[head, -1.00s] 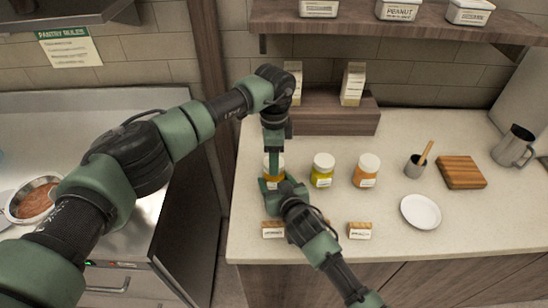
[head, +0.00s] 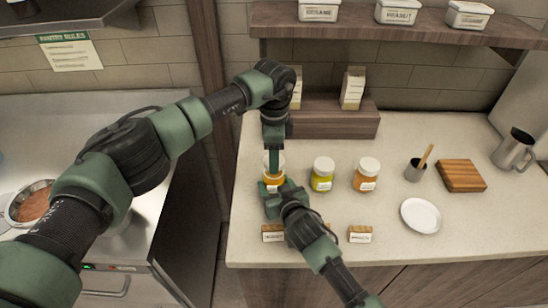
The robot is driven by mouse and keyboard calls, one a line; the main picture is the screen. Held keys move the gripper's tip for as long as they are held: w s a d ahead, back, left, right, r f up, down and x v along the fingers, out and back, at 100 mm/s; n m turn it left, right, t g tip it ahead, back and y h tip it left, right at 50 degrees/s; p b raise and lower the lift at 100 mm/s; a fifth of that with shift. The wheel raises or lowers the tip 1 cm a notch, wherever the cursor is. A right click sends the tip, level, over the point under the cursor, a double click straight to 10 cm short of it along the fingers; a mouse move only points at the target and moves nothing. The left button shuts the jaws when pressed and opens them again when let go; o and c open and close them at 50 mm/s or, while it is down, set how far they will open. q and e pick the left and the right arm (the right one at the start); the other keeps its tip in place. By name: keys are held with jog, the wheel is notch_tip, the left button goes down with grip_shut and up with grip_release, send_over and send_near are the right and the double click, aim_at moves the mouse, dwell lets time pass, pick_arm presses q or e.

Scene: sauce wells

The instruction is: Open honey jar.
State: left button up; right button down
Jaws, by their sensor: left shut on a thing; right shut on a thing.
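The honey jar (head: 273,181), with amber contents and a pale label too small to read, stands leftmost in the row on the counter. My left gripper (head: 273,164) points straight down over its top and is shut at the lid, which it mostly hides. My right gripper (head: 272,192) comes from the front, low at the jar's body, and is shut on it. The fingers cover part of the jar. Whether the lid is apart from the jar cannot be told.
A yellow-green jar (head: 322,175) and an orange jar (head: 366,174), both white-lidded, stand to the right. Small wooden label blocks (head: 360,234) sit in front. A white plate (head: 421,215), a wooden board (head: 461,175) and a grey cup (head: 414,170) are farther right. A wooden riser (head: 335,122) stands behind.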

pick_arm(q)
jog(key=shift+r, duration=2.05)
pick_arm(e)
jog(key=shift+c, duration=1.6)
grip_release()
jog(key=shift+s, duration=0.1)
